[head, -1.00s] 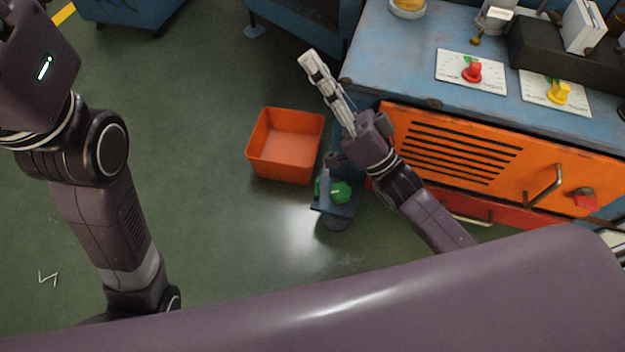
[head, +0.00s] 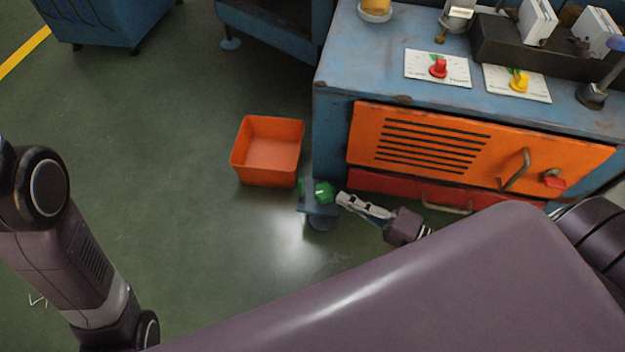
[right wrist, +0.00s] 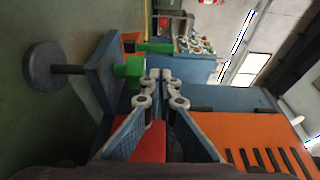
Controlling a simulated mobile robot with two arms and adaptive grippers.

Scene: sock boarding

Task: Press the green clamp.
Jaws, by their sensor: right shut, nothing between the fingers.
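The green clamp (head: 324,192) is low in front of the blue bench's left corner, on a small blue bracket (head: 318,210). In the right wrist view the green clamp (right wrist: 129,69) shows as two green parts just left of and above the fingertips. My right gripper (head: 343,198) is shut and empty. Its tips are right beside the clamp; I cannot tell whether they touch. It also shows in the right wrist view (right wrist: 160,75), with its fingertips together. Only links of my left arm show at the left; its gripper is out of frame.
An orange bin (head: 268,151) stands on the floor left of the clamp. The blue bench (head: 345,60), with an orange panel (head: 470,145) and a red drawer (head: 400,187), lies to the right. Red (head: 438,68) and yellow (head: 519,82) knobs stand on top. Open floor extends left.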

